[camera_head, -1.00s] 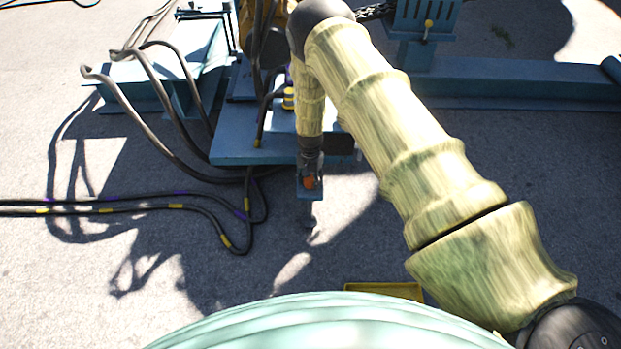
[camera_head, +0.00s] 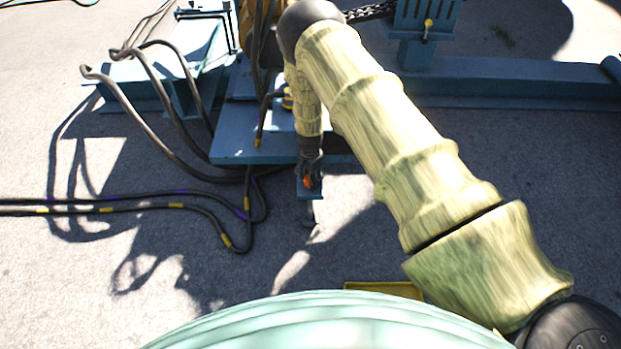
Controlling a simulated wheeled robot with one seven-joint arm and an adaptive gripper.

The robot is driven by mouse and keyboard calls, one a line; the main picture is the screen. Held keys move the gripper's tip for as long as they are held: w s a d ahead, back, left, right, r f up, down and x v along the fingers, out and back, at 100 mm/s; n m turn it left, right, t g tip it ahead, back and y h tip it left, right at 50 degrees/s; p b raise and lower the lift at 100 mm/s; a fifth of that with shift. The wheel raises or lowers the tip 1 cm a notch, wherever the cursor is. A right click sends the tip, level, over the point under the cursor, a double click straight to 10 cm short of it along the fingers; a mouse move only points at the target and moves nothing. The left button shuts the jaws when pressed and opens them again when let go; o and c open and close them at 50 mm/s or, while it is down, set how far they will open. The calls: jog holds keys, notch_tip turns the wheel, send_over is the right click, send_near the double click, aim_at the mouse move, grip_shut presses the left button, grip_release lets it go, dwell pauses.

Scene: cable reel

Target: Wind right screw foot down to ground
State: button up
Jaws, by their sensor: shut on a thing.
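The screw foot (camera_head: 309,214) hangs from a small blue bracket (camera_head: 312,193) in front of the blue frame. Its lower end is close to the grey ground; I cannot tell whether it touches. An orange-red part (camera_head: 308,182) shows at its top. My gripper (camera_head: 309,176) points down over this top from above and is shut on it. The fingers are small and dark here, and they hide most of the part they hold.
The blue frame (camera_head: 240,150) stands behind the foot. Bent cables (camera_head: 150,90) hang at the left, and black cables with yellow bands (camera_head: 150,208) lie on the ground. A yellow tray (camera_head: 385,289) lies near my body. Ground at the right is clear.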

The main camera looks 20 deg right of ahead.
jog(key=shift+s, duration=0.1)
jog(key=o, duration=1)
jog(key=shift+c, duration=0.2)
jog(key=shift+r, duration=0.1)
notch_tip(320, 180, up, 12)
